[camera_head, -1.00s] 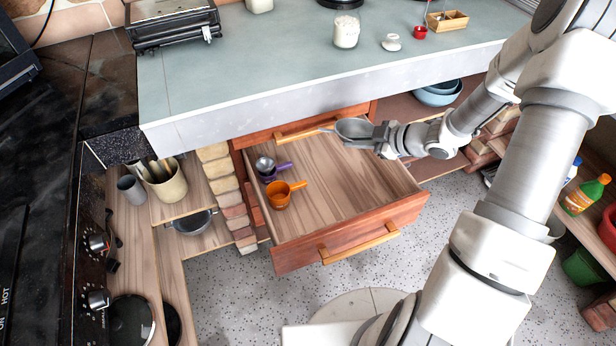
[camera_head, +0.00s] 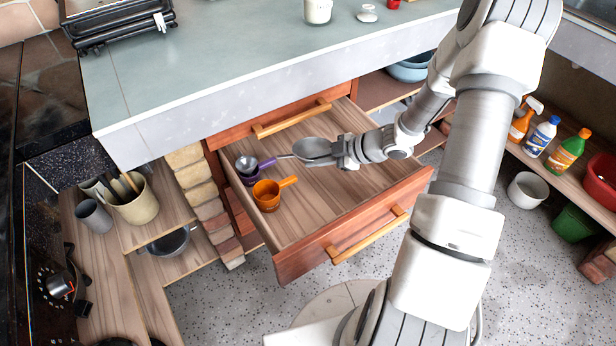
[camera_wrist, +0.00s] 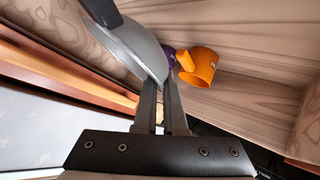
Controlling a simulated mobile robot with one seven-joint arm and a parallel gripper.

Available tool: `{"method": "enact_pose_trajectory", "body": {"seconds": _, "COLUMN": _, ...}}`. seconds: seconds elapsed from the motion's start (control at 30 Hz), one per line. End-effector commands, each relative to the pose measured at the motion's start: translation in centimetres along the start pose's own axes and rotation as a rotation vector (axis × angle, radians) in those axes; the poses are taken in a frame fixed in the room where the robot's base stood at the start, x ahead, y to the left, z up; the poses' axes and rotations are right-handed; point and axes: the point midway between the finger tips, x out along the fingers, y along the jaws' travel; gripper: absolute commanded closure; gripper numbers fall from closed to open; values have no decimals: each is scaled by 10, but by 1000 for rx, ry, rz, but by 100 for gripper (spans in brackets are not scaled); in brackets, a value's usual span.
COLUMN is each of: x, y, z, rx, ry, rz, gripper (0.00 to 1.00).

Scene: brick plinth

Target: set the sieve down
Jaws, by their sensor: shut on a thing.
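The sieve (camera_head: 312,148), a grey round bowl with a thin handle pointing left, is held in my gripper (camera_head: 338,150) over the open wooden drawer (camera_head: 345,232). My gripper is shut on the rim side of the bowl. In the wrist view the sieve (camera_wrist: 135,45) is tilted, with its dark handle at the top left, and the gripper's fingers (camera_wrist: 163,88) meet its edge. The drawer floor (camera_wrist: 255,95) lies below it. I cannot tell the exact height of the sieve above the floor.
In the drawer's left part are an orange cup (camera_head: 267,197), a purple cup (camera_head: 250,179) and a small metal bowl (camera_head: 246,163). The drawer's middle and right floor is bare. The counter edge (camera_head: 260,95) overhangs the drawer's back.

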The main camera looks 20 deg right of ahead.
Motion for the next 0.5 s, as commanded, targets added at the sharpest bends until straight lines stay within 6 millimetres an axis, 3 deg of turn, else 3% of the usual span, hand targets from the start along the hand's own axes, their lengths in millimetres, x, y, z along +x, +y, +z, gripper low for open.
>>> {"method": "enact_pose_trajectory", "body": {"seconds": 0.1, "x": 15, "y": -9, "z": 18, "rx": 2, "ry": 2, "rz": 0, "gripper": 100}}
{"method": "enact_pose_trajectory", "body": {"seconds": 0.5, "x": 40, "y": -25, "z": 49, "rx": 1, "ry": 1, "rz": 1, "gripper": 100}}
